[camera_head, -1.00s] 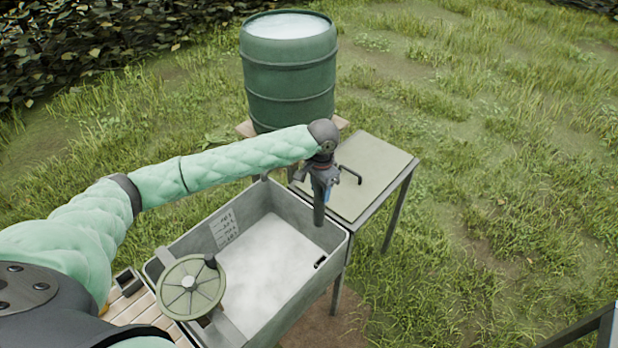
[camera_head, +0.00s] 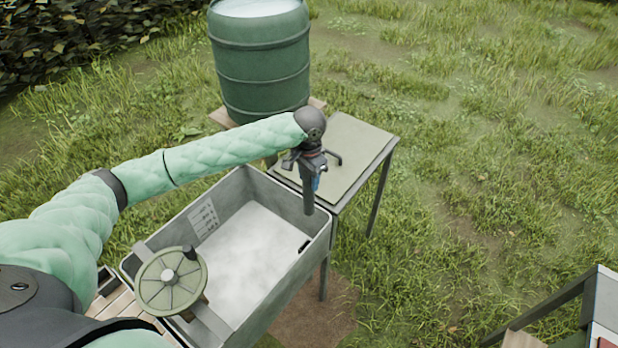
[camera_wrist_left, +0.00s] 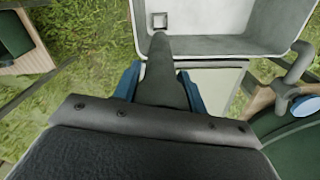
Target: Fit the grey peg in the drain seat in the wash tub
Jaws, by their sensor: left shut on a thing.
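My left gripper (camera_head: 314,179) is shut on the grey peg (camera_head: 308,198), which hangs down, roughly upright, by the far right corner of the wash tub (camera_head: 277,281). In the left wrist view, the peg (camera_wrist_left: 164,68) runs between the blue fingertips of the gripper (camera_wrist_left: 158,86) towards the tub (camera_wrist_left: 215,48). The peg's end overlaps the tub's edge in that view. My right gripper is not in view.
A spoked wheel (camera_head: 160,288) sits over the tub's near end. A green barrel (camera_head: 260,65) stands behind the tub, and a side table (camera_head: 350,150) adjoins its far right side. A dark slot (camera_head: 304,246) marks the tub's right wall.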

